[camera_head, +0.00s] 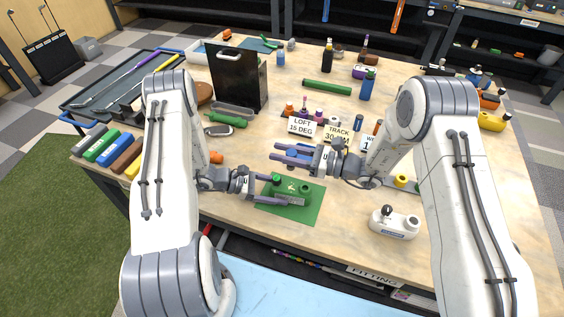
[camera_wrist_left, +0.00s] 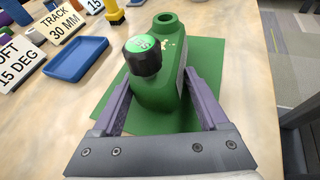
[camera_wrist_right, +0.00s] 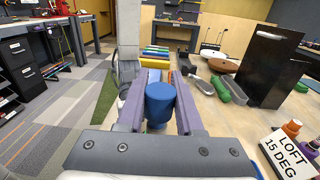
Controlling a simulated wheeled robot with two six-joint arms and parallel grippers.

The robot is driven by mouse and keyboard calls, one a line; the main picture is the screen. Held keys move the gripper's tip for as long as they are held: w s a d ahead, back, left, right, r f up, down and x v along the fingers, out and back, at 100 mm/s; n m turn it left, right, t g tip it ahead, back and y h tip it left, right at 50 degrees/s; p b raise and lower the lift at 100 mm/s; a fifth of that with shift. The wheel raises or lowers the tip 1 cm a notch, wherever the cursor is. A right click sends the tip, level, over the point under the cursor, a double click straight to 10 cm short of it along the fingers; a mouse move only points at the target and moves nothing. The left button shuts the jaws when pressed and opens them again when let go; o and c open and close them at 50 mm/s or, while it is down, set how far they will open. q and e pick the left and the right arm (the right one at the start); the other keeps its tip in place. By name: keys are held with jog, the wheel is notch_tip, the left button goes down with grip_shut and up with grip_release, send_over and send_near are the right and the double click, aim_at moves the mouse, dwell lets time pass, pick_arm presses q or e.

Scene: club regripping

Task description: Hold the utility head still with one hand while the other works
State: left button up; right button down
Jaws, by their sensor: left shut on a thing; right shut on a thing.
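The green utility head (camera_head: 297,190) sits on a green mat (camera_head: 312,213), and both also show in the left wrist view. The head (camera_wrist_left: 160,95) has a black knob with a green top (camera_wrist_left: 142,55) and a round open socket (camera_wrist_left: 167,18). My left gripper (camera_head: 281,192) is shut on the head, one finger on each side. My right gripper (camera_head: 276,152) is above and behind the mat, apart from the head. It is shut on a blue cylindrical piece with a rounded end (camera_wrist_right: 160,100). That piece is hard to make out in the head view.
A white head with a dark knob (camera_head: 393,224) stands at the right front. Signs including "LOFT 15 DEG" (camera_head: 302,127) stand behind the right gripper. A black box (camera_head: 238,78) and several coloured grips (camera_head: 112,147) are at the left. Bare table lies around the mat.

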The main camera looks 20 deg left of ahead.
jog(key=shift+d, duration=0.15)
send_over(282, 189)
jog(key=w, duration=0.1)
jog(key=shift+w+f, duration=0.15)
jog(key=shift+f, duration=4)
jog(key=shift+f, duration=0.4)
jog(key=shift+w, duration=0.1)
jog(key=shift+w, duration=0.5)
jog(key=shift+s, duration=0.1)
jog(key=shift+s+f, duration=0.1)
jog(key=shift+s, duration=1.05)
